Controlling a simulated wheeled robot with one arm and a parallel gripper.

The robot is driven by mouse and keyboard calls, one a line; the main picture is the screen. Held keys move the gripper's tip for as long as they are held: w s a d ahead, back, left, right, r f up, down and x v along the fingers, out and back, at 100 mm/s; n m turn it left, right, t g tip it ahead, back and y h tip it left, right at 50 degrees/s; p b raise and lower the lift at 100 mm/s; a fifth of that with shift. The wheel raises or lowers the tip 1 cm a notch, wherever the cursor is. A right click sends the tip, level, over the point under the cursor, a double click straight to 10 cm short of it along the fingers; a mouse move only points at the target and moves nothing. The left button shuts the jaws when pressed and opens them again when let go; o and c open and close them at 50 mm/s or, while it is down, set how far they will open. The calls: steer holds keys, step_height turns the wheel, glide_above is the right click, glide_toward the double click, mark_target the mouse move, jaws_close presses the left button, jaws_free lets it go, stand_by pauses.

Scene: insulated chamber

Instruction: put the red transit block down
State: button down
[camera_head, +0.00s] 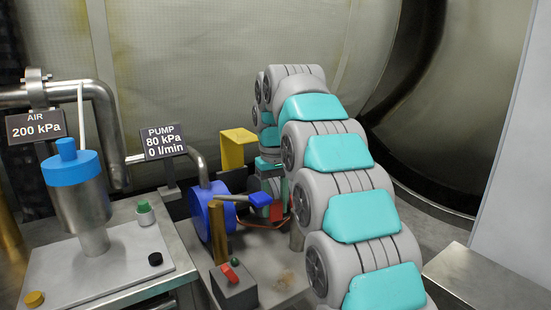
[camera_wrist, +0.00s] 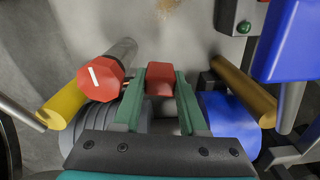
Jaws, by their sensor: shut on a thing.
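The red transit block (camera_wrist: 160,78) is between the two green fingers of my gripper (camera_wrist: 162,74) in the wrist view. The fingers are shut on its two sides near their tips. The gap between its underside and the surface below cannot be judged. In the head view my gripper (camera_head: 272,208) is small and partly covered by my arm, behind the blue pump lever. A red patch (camera_head: 302,211) shows just right of it there, but I cannot tell whether it is the block or a red knob.
In the wrist view a red octagonal knob (camera_wrist: 100,77) stands close left of the fingers, and a blue cylinder (camera_wrist: 228,112) close right. A switch box (camera_head: 234,287) and blue pump (camera_head: 209,219) are near. Bare grey bench (camera_wrist: 170,40) shows beyond the block.

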steer(key=shift+s+d+f, duration=0.1)
steer(key=shift+d, duration=0.1)
steer(key=shift+s+d, duration=0.2)
stand_by(0.5)
